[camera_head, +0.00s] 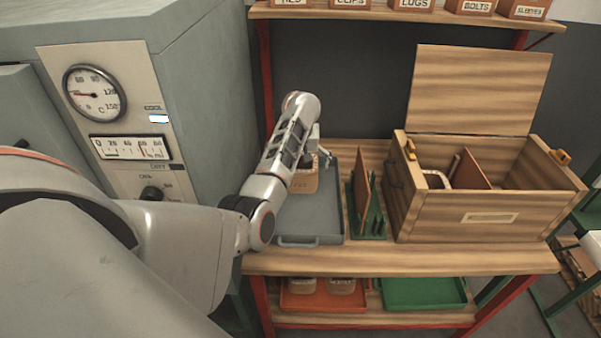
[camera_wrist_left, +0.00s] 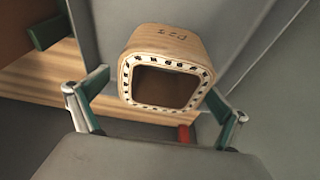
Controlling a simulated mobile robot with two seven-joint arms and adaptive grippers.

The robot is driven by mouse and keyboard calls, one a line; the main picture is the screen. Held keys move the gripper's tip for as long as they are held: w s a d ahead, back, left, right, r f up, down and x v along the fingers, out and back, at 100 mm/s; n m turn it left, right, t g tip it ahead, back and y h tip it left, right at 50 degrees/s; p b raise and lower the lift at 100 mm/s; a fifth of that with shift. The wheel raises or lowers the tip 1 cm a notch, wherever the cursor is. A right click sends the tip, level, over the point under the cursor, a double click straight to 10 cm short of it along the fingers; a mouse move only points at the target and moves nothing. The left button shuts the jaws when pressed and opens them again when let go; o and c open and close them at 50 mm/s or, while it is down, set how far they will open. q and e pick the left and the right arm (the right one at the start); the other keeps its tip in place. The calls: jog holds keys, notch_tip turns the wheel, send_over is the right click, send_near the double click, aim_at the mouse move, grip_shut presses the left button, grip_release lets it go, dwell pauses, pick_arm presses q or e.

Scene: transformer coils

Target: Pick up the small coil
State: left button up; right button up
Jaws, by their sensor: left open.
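The small coil (camera_head: 303,182), a tan, hollow, rounded-square block with dark marks on its side, stands on the grey tray (camera_head: 325,210). In the left wrist view the coil (camera_wrist_left: 172,42) shows its open end, ringed with small dark slots. My left gripper (camera_head: 320,157) is above the coil, partly hidden by its own arm in the head view. In the left wrist view my left gripper (camera_wrist_left: 158,84) is open, one finger on either side of the coil. I cannot tell whether the fingers touch it. My right gripper is not in view.
A green rack (camera_head: 370,218) with an upright brown board stands right of the tray. An open wooden crate (camera_head: 480,220) holds another coil (camera_head: 437,179) and a divider. A grey cabinet with gauges (camera_head: 95,93) is at left. An orange tray (camera_head: 320,300) with coils is below.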

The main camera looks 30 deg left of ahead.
pick_arm(q)
jog(key=shift+x, duration=1.95)
jog(key=shift+s+a, duration=0.1)
jog(key=shift+s, duration=0.05)
jog(key=shift+c, duration=0.4)
jog(key=c, duration=1.3)
jog(key=shift+c, duration=1.2)
jog(key=shift+r, duration=0.15)
